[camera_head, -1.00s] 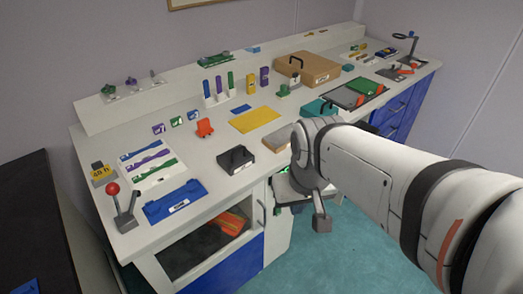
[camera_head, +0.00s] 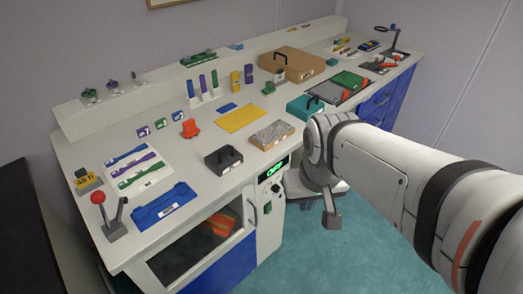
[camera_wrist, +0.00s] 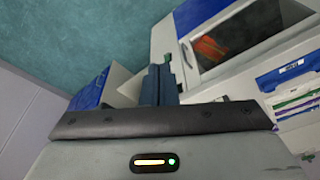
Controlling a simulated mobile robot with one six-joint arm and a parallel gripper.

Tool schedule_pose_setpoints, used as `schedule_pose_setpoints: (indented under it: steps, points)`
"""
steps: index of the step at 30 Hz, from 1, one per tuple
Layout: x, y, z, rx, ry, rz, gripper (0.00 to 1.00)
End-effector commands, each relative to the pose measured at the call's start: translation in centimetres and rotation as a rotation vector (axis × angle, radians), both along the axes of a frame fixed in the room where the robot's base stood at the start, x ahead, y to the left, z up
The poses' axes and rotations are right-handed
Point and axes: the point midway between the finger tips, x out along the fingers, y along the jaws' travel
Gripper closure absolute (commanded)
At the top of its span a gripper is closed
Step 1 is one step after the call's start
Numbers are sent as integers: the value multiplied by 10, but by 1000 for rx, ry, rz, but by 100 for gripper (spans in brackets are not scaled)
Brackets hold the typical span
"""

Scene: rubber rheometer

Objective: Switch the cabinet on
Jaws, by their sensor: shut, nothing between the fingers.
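The cabinet is built into the front of the bench, with a glass window (camera_head: 205,238) showing orange items inside. Right of the window is a narrow control panel with a lit green display (camera_head: 274,171) and a dark knob or button (camera_head: 267,208) below it. My gripper (camera_head: 331,216) hangs right of the panel, apart from it, in front of the bench. In the wrist view my gripper's fingers (camera_wrist: 158,84) are together and empty. The cabinet window (camera_wrist: 245,38) shows there at the upper right. The fingers and gripper body hide part of the cabinet front in that view.
The white bench top (camera_head: 190,155) holds a yellow mat (camera_head: 241,118), a black block (camera_head: 223,159), a blue tray (camera_head: 165,204) and a red-knobbed lever (camera_head: 98,198). Blue drawers (camera_head: 382,102) are at the far right. Teal floor (camera_head: 310,265) is clear in front.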

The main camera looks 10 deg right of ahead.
Motion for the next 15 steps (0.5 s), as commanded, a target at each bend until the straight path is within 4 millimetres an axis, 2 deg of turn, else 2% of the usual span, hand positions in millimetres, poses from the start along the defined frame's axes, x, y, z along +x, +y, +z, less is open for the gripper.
schedule_pose_setpoints:
  steps: [4, 7, 11, 15]
  points:
    - [0, 1, -8, 15, 19, -14, 100]
    - [-1, 4, -32, 75, 87, -74, 100]
    - [0, 18, -85, 235, 246, -212, 100]
    - [8, 38, -144, 476, 445, -419, 100]
